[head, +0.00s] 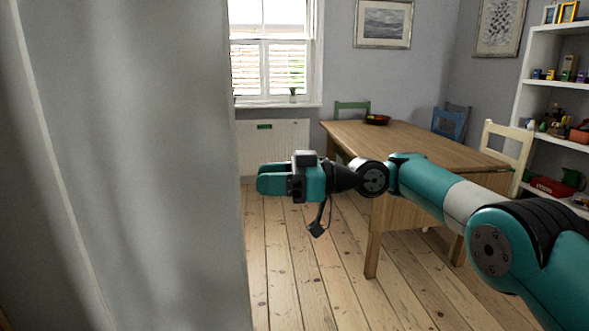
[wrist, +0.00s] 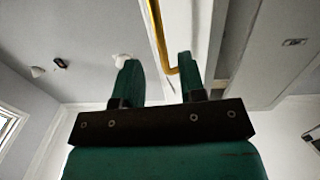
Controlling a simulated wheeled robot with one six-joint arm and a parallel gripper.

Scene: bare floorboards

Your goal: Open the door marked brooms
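My gripper (head: 261,178) points left in the head view, beside the right edge of a large, close grey panel (head: 130,160). In the wrist view its two fingers (wrist: 158,62) stand apart. A yellow bar-like handle (wrist: 157,30) on a white panel (wrist: 185,25) shows beyond and between the fingertips, nearer the right finger. I cannot tell whether they touch. A grey panel (wrist: 275,45) with a small, unreadable plate (wrist: 293,42) lies to the right. No lettering reading brooms can be made out.
A wooden table (head: 410,140) with chairs stands behind my arm. White shelves (head: 545,110) are at the right. A white panel (head: 275,150) with a small green mark is under the window (head: 270,65). Bare floorboards (head: 295,275) are clear below my gripper.

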